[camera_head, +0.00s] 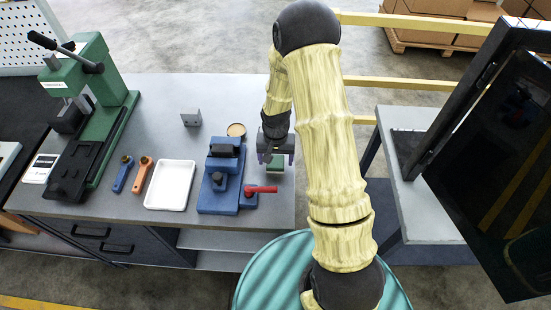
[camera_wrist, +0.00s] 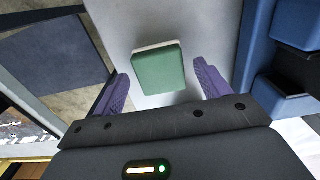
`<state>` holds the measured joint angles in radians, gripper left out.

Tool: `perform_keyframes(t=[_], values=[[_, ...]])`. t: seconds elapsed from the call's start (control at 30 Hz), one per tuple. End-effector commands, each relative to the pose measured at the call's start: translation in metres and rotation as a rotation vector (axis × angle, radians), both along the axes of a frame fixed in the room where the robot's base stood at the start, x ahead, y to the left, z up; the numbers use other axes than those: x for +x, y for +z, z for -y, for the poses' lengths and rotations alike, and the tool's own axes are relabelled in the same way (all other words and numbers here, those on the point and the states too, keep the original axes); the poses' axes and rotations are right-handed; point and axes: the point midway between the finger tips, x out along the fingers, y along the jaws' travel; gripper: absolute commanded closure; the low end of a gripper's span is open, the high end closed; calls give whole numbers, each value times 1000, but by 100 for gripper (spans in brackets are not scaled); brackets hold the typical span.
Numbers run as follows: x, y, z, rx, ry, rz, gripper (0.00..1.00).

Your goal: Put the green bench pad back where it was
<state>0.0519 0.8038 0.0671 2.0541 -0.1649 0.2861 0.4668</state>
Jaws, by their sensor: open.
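The green bench pad (camera_wrist: 160,70) is a small green block with a pale edge. In the wrist view it lies on the grey bench top, ahead of and between the two purple fingers. My gripper (camera_wrist: 160,88) is open, with a gap on both sides of the pad. In the head view the pad (camera_head: 276,162) shows partly below my gripper (camera_head: 275,155), near the bench's right edge, right of the blue vise. My gripper hides part of it there. I cannot tell how far the fingertips are above the bench.
A blue vise (camera_head: 222,175) with a red handle (camera_head: 262,190) stands close left of my gripper. A white tray (camera_head: 171,185), two small handled tools, a grey block (camera_head: 191,118) and a green press (camera_head: 110,90) are further left. A gap separates the bench from a grey table (camera_head: 420,190).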

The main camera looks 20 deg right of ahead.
Motion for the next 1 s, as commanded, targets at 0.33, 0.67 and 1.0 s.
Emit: perform_keyframes(t=[0.33,0.67,1.0], values=[[1,46,-1,0,2,5,24],[1,100,0,0,0,5,24],[0,117,0,1,-1,0,24]])
